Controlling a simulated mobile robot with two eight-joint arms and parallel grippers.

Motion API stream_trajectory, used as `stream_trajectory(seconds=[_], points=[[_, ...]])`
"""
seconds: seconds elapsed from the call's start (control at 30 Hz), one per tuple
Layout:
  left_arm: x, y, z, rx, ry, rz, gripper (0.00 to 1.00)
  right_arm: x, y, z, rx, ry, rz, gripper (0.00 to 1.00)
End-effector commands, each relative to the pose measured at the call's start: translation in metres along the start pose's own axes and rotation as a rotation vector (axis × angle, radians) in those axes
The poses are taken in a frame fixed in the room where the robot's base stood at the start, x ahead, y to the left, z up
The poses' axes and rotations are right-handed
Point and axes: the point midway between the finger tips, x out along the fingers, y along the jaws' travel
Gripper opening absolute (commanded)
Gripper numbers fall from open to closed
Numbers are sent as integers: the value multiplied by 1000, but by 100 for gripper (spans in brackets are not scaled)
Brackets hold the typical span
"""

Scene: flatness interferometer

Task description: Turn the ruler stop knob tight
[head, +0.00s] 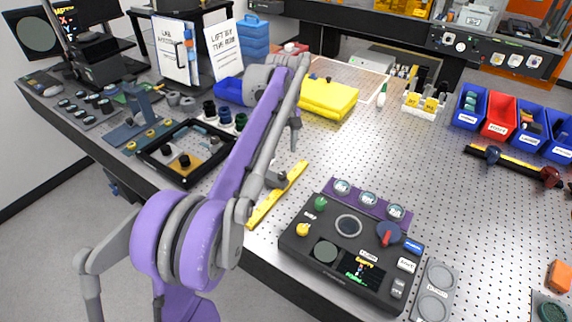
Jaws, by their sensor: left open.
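The yellow ruler (262,210) lies slanted on the perforated table near its front edge. A small dark grey block with a knob-like part (277,180) sits at the ruler's middle, partly behind my left arm; I take it for the ruler stop and its knob. It is too small to tell how far the knob is turned. My left arm crosses the view from the lower left. My left gripper (295,138) hangs just above and beyond the stop, apart from it, open and empty. My right gripper is not in view.
A dark control console (340,250) with coloured knobs stands right of the ruler. A black square frame (160,170) lies to the left. A folded yellow cloth (328,97) is behind. Blue and red bins (500,118) stand at the back right. The table's middle right is clear.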

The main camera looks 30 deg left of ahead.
Motion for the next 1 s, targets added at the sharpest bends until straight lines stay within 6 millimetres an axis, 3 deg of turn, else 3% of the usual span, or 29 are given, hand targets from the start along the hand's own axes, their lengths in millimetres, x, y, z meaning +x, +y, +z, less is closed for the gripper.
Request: stream_trajectory(seconds=[0.1,0.27,0.7,1.0], points=[[3,2,-13,-47,-18,-17,64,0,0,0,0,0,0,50],[13,2,-16,-61,-23,-22,64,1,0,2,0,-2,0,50],[90,0,-13,-59,-22,-21,64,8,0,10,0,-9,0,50],[111,0,-13,-58,-21,-20,64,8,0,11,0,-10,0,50]])
